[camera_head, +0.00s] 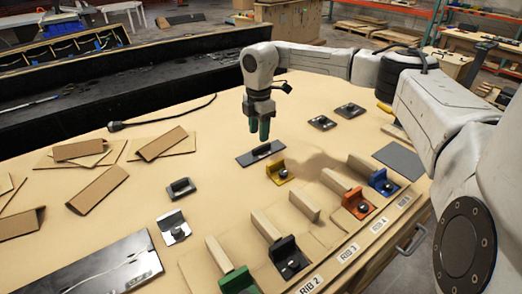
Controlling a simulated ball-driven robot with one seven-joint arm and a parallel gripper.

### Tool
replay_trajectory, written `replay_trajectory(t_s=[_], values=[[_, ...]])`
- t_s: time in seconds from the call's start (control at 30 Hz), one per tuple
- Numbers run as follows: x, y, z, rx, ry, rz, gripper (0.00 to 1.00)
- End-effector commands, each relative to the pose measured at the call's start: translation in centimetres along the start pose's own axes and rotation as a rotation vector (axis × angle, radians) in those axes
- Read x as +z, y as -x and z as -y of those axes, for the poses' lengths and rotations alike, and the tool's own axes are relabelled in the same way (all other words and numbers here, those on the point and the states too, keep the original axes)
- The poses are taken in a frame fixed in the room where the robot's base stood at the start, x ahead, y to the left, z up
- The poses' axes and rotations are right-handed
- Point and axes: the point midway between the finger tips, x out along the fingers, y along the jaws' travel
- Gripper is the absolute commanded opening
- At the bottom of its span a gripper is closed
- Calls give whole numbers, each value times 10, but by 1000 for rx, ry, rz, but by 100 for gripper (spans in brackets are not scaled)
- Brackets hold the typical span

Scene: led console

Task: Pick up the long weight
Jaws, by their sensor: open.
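The long weight (245,159) is a dark flat bar with a raised grip on top. It lies on the tan tabletop near the middle of the camera_head view. My gripper (259,130) points down just above it with two green-tipped fingers, open and empty. The fingertips appear over the raised grip; I cannot tell whether they touch it or stand a little above it. The fingers hide a little of the area behind the grip.
A yellow bracket (279,172) sits close in front of the weight. A shorter dark weight (181,188) lies to the left. Two small dark plates (322,123) lie at the right. Colored clamps and wooden ribs line the front edge. Cardboard pieces (97,188) cover the left side.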

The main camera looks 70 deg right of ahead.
Motion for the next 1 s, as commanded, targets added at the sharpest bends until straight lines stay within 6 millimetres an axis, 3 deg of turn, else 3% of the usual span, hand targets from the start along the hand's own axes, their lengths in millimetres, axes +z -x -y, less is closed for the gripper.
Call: replay_trajectory(t_s=[0.33, 0.67, 1.0], values=[[5, -44, 5, -2, -1, -1, 45], [6, -50, 4, 0, 0, 1, 44], [6, -50, 4, -1, 0, 1, 11]])
